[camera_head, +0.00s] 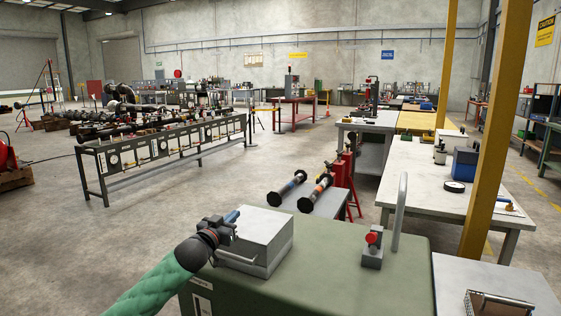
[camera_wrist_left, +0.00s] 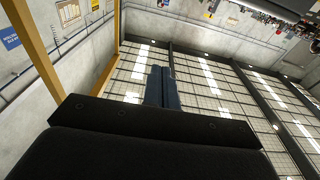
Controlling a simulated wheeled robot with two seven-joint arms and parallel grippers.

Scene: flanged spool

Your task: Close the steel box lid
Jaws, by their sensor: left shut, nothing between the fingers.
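The steel box (camera_head: 268,228) is a pale grey box on the green cabinet top in the head view. A thin bar runs along its lower front edge. I cannot tell for sure from this angle how far its lid stands from shut. My left gripper (camera_head: 232,216) is at the box's left side, close to its upper left edge; whether it touches cannot be told. Its blue fingers are together and empty. They also show shut in the left wrist view (camera_wrist_left: 163,87), against the ceiling, with no box in sight. My right gripper is in neither view.
The green cabinet (camera_head: 330,270) also carries a small grey block with a red knob (camera_head: 372,240) and an upright grey tube (camera_head: 400,212). A second metal case (camera_head: 500,305) lies at bottom right. A yellow post (camera_head: 490,130) stands at right.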

